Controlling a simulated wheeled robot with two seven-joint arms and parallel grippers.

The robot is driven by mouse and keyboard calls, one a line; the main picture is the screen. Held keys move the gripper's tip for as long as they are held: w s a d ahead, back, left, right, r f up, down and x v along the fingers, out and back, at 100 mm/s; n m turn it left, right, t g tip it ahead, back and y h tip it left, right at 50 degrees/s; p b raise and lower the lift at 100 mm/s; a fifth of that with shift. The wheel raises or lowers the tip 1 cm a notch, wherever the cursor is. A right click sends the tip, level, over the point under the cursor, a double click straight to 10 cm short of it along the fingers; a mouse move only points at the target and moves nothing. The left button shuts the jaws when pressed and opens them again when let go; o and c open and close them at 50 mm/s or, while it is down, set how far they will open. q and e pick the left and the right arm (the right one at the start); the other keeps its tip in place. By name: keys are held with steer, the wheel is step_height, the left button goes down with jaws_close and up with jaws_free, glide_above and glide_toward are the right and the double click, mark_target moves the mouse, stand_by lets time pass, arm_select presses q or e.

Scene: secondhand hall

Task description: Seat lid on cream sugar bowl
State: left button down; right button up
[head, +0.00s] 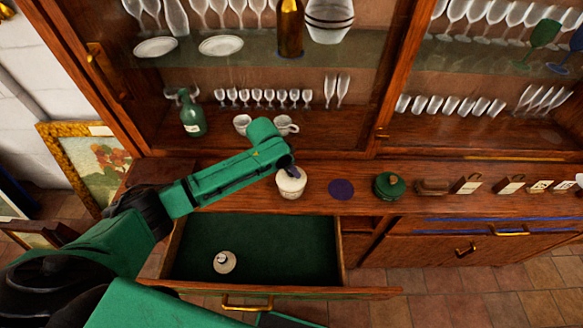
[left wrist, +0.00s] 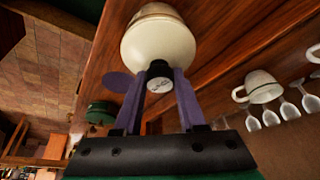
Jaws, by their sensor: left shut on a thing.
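My left gripper (head: 291,172) reaches down to a cream round piece (head: 291,185) over the cabinet's wooden top. In the left wrist view its purple fingers (left wrist: 158,88) are shut on a dark knob (left wrist: 158,70) on the near side of a smooth cream dome (left wrist: 158,45), which looks like the lid. A second small cream round piece with a knob (head: 224,262) lies in the open drawer. My right gripper is not in view.
A flat purple disc (head: 342,189) and a green lidded pot (head: 389,186) sit to the right on the cabinet top. Two white cups (head: 285,124) stand behind on the shelf, near glasses. The green-lined drawer (head: 290,250) juts out in front.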

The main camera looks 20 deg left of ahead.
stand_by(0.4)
arm_select(q)
steer(key=shift+c, duration=2)
jaws_free()
